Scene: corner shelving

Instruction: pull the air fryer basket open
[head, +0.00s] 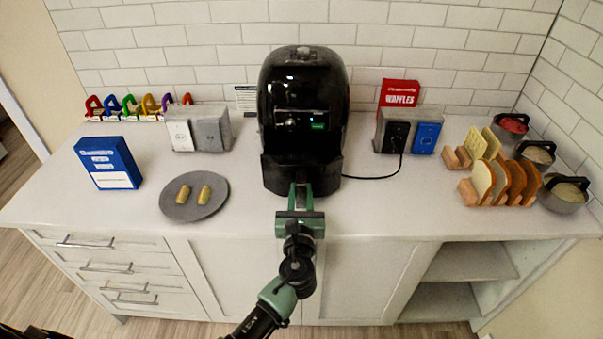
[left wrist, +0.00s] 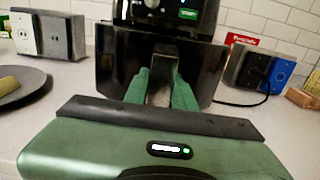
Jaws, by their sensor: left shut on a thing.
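The black air fryer (head: 303,85) stands on the white counter against the tiled wall. Its basket (head: 275,174) is at the bottom front, and its front panel looks set a little forward of the body. My left gripper (head: 301,190) reaches in from the front and is shut on the basket handle. In the left wrist view the green fingers (left wrist: 160,92) close on both sides of the grey handle (left wrist: 159,92), in front of the dark basket front (left wrist: 112,72). The fingers hide part of the handle. My right gripper is not in view.
A grey plate (head: 180,210) with two yellow pieces and a blue box (head: 108,163) are at left. Bread racks (head: 498,200) and pots stand far right. Counter beside the basket is clear; a cable lies right.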

